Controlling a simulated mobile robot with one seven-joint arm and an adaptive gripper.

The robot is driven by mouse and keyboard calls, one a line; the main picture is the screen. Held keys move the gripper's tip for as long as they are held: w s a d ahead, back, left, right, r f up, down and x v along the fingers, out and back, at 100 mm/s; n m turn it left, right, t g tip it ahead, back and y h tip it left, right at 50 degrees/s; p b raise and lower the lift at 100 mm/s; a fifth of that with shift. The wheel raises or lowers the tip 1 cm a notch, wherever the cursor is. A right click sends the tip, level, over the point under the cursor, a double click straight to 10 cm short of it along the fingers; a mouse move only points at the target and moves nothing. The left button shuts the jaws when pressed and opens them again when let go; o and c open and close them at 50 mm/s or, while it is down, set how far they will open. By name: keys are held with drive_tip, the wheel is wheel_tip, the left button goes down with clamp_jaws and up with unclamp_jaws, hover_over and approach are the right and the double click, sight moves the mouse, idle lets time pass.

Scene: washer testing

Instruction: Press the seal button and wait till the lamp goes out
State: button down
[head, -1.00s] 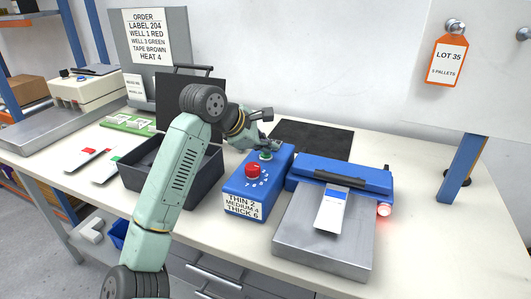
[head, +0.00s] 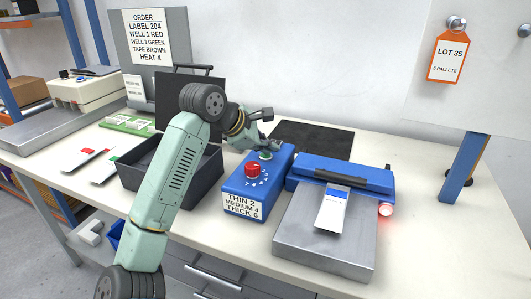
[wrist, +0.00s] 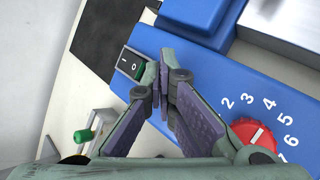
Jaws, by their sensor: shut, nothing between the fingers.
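The blue control box (head: 236,188) stands on the bench with a red knob (head: 253,170) and a green button (head: 266,155) on top. My gripper (head: 272,144) is shut and empty, its fingertips over the button end of the box. In the wrist view, the shut fingertips (wrist: 163,76) are beside a black rocker switch (wrist: 130,63); a bit of green shows next to them. I cannot tell whether they touch the button. The sealer (head: 350,175) has a blue bar over a metal plate. Its lamp (head: 385,210) glows red. A white and blue pouch (head: 333,208) lies under the bar.
A dark open bin (head: 135,180) stands left of the box, behind my arm. A black mat (head: 312,138) lies behind the box. A blue post (head: 464,168) stands at the right. The bench front right of the sealer is clear.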

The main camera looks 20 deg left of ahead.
sight(267, 155)
drive_tip(key=shift+r, duration=0.1)
drive_tip(key=shift+r+p, duration=1.6)
drive_tip(key=shift+r, duration=1.4)
